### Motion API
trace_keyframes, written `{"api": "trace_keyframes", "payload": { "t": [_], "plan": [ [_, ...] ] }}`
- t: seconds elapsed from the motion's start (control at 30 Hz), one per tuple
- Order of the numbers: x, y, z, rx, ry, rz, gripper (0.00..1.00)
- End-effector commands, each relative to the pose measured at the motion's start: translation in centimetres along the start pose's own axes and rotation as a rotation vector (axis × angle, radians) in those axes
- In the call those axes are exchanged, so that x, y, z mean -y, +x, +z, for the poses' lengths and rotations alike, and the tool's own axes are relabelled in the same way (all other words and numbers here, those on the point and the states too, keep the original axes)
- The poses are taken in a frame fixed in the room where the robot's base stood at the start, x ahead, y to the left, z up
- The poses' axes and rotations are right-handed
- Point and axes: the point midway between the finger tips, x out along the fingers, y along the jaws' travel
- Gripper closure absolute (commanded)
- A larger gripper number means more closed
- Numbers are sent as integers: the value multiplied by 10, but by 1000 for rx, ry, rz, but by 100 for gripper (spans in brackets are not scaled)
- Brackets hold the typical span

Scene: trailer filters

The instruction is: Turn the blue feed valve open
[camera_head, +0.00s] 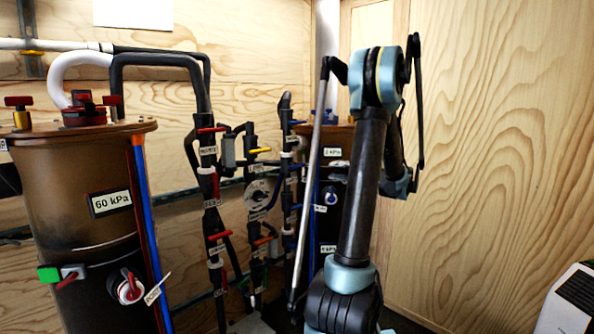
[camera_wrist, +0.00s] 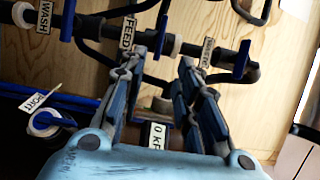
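In the wrist view the blue feed valve handle (camera_wrist: 160,34) sits just right of the FEED label (camera_wrist: 127,33) on a dark pipe. The handle lies crosswise to the pipe. My gripper (camera_wrist: 163,58) is open, its two fingers apart. The handle is in line with the gap between the fingertips, closer to the left one; whether either finger touches it I cannot tell. In the head view the blue-handled pipe (camera_head: 290,181) stands left of my arm. My gripper is hidden there.
In the wrist view another blue handle (camera_wrist: 68,20) is by the WASH label, and one more (camera_wrist: 241,60) is to the right. A round blue port knob (camera_wrist: 46,122) is lower left. In the head view a brown 60 kPa tank (camera_head: 75,235) and red-handled pipes (camera_head: 215,185) stand left.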

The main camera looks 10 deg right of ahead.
Motion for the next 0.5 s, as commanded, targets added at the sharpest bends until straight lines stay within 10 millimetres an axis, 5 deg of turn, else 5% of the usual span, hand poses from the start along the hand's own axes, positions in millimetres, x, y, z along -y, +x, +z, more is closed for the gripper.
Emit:
{"api": "trace_keyframes", "payload": {
  "t": [0.5],
  "plan": [
    [0, 79, 1, 3, 0, 2, 70]
  ]
}}
